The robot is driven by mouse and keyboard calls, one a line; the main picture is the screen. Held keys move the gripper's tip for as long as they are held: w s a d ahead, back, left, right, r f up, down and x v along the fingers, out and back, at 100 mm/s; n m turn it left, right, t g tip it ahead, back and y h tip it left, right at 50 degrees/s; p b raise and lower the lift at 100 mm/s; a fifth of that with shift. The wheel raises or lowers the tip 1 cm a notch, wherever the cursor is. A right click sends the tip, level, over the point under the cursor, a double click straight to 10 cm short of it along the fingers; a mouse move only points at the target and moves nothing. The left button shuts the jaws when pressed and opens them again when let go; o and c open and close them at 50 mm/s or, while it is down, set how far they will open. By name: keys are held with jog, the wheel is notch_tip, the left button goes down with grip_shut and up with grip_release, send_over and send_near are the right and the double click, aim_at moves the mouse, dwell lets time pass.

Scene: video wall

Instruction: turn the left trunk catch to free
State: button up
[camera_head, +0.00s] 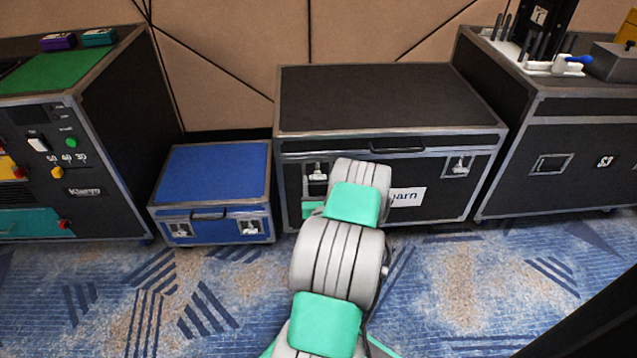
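A large black trunk (375,95) with grey metal edges stands against the wall, its lid shut. Its left catch (318,173) is a pale metal fitting on a recessed plate, just left of my arm's far end. Its right catch (460,166) is on the front at the right. The catch positions are too small to read. My grey and green arm reaches up from the bottom to the trunk front and covers part of it.
A smaller blue trunk (215,172) with two catches stands at the left of the black one. A control case (103,125) with knobs stands at far left, another black case (550,135) at right. The patterned carpet (480,290) in front is clear.

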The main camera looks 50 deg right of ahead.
jog(key=c, duration=1.1)
jog(key=shift+w+f+n+b, duration=0.1)
jog(key=shift+n+b, duration=1.05)
jog(key=shift+n, duration=3.35)
jog(key=shift+f+n+b, duration=0.1)
jog(key=shift+n+b, duration=1.05)
jog(key=shift+n, duration=3.35)
jog(key=shift+a, duration=0.1)
jog(key=o, duration=1.4)
jog(key=shift+r, duration=0.1)
